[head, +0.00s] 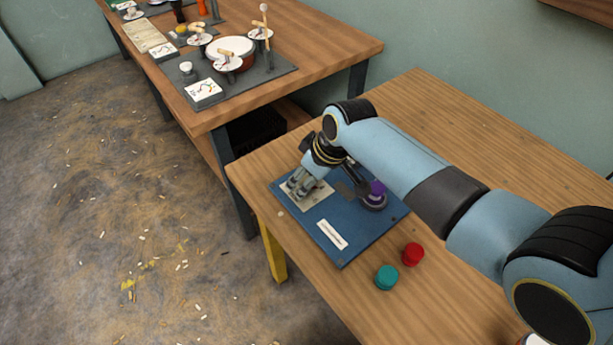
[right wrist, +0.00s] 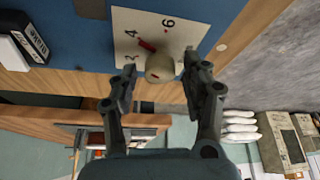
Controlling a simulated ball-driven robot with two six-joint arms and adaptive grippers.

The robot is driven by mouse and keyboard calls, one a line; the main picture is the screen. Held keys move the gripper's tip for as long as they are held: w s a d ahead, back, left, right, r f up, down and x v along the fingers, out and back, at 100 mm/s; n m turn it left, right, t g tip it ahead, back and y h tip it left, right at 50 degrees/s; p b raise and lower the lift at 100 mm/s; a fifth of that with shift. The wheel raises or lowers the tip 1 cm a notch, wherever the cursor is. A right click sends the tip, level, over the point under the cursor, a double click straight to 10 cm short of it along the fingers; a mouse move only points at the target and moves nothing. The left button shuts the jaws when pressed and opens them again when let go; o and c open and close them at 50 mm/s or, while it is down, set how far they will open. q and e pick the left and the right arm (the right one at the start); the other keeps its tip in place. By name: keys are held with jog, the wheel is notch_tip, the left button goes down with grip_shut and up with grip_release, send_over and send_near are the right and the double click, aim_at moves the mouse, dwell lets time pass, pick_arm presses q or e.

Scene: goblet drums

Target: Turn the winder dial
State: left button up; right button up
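The winder dial is a pale round knob (right wrist: 162,68) with a red pointer (right wrist: 147,44) on a white number plate (right wrist: 185,28). The pointer lies close to the 4; a 6 also shows. In the head view the white plate (head: 318,194) sits on a blue board (head: 352,240), and my gripper mostly hides the knob. My right gripper (head: 299,184) is over the plate. In the right wrist view its fingers (right wrist: 162,76) are open, one on each side of the knob, with gaps visible. My left gripper is not in view.
A purple-topped piece (head: 377,188) on a dark round base stands on the board, beside my arm. A white label (head: 332,234) lies on the board. A red cap (head: 412,254) and a teal cap (head: 387,277) sit on the wooden table (head: 420,100). A drum (head: 230,47) stands on another table.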

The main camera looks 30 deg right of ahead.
jog(key=v, duration=1.2)
